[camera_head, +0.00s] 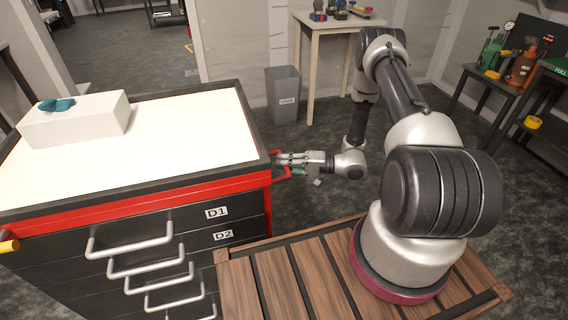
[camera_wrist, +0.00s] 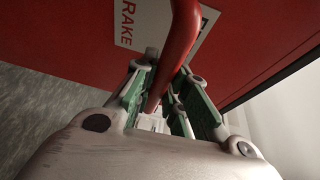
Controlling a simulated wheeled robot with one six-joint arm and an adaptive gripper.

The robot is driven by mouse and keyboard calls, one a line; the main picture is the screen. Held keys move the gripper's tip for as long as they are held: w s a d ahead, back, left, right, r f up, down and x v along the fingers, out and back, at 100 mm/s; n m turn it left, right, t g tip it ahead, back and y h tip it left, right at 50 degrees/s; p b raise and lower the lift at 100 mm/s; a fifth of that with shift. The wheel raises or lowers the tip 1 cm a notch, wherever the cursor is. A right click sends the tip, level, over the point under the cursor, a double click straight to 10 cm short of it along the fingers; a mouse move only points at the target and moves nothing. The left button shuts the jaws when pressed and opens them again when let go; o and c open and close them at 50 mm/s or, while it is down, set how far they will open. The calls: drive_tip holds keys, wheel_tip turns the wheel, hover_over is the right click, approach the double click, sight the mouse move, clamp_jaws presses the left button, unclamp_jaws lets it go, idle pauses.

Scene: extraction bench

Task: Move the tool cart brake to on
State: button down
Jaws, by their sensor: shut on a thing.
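The tool cart (camera_head: 264,192) is red and black with a white top, at the left in the head view. A red brake lever (camera_head: 285,177) stands out from its right side. In the wrist view the lever (camera_wrist: 183,38) runs down between my fingers, in front of a white label (camera_wrist: 143,24) reading "RAKE", partly hidden. My gripper (camera_head: 283,165) is at the cart's right side, shut on the lever; its green finger pads (camera_wrist: 165,100) lie on both sides of it.
A white box (camera_head: 75,122) with a teal item on it sits on the cart top. Drawers D1 and D2 have silver handles facing front. A grey bin (camera_head: 284,95) and a wooden table (camera_head: 340,24) stand behind. Dark floor lies open right of the cart.

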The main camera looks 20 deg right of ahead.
drive_tip(key=shift+f, duration=0.1)
drive_tip(key=shift+a+f, duration=0.15)
drive_tip(key=shift+f, duration=1.15)
drive_tip(key=shift+a+f, duration=0.15)
drive_tip(key=shift+f, duration=1.2)
drive_tip(key=c, duration=1.4)
unclamp_jaws()
drive_tip(key=shift+a, duration=0.1)
drive_tip(key=v, duration=1.2)
